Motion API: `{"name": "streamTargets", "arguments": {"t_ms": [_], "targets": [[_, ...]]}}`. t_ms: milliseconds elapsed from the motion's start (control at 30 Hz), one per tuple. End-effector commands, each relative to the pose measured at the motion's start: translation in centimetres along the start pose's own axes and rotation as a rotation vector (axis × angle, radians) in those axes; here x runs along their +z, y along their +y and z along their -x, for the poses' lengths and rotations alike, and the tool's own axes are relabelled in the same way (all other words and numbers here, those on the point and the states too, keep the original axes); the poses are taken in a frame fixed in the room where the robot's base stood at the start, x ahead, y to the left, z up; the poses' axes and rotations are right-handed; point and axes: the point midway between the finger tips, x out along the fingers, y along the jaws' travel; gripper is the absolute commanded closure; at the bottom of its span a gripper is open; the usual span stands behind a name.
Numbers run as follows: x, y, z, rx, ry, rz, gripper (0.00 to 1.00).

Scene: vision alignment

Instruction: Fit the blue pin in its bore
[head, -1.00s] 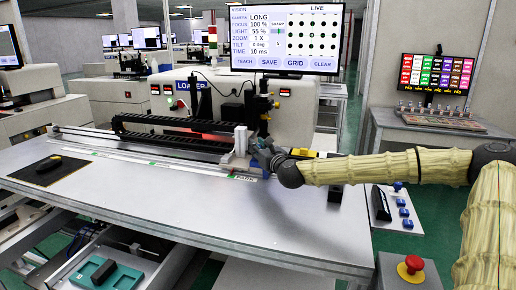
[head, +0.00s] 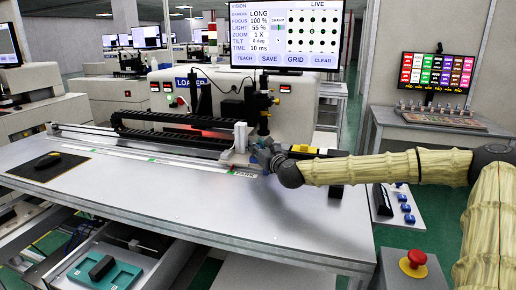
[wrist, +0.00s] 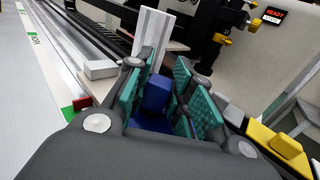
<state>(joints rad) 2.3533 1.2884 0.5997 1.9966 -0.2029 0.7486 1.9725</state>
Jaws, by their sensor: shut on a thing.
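The blue pin (wrist: 157,97) shows in the wrist view as a blue block between the two teal-padded fingers. My gripper (wrist: 162,108) is shut on it. In the head view my gripper (head: 262,152) is at the right end of the rail, beside a white upright block (head: 240,137). That white block (wrist: 153,38) stands just beyond the fingers in the wrist view. The pin is too small or hidden to make out in the head view. I cannot make out the bore, nor tell whether the pin touches anything below.
A yellow block (wrist: 287,147) lies right of the fingers. A black cable chain (head: 165,133) and the loader machine (head: 275,108) stand behind. The metal table (head: 200,205) is clear in front. A red emergency button (head: 413,260) is at lower right.

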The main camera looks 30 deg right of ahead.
Motion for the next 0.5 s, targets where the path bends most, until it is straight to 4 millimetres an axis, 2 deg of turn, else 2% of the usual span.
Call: {"name": "streamTargets", "arguments": {"t_ms": [100, 133, 233, 500], "targets": [[-0.29, 0.00, 0.00, 0.000, 0.000, 0.000, 1.00], [-0.15, 0.01, 0.00, 0.000, 0.000, 0.000, 0.72], [-0.14, 0.00, 0.00, 0.000, 0.000, 0.000, 0.54], [-0.17, 0.00, 0.00, 0.000, 0.000, 0.000, 0.52]]}}
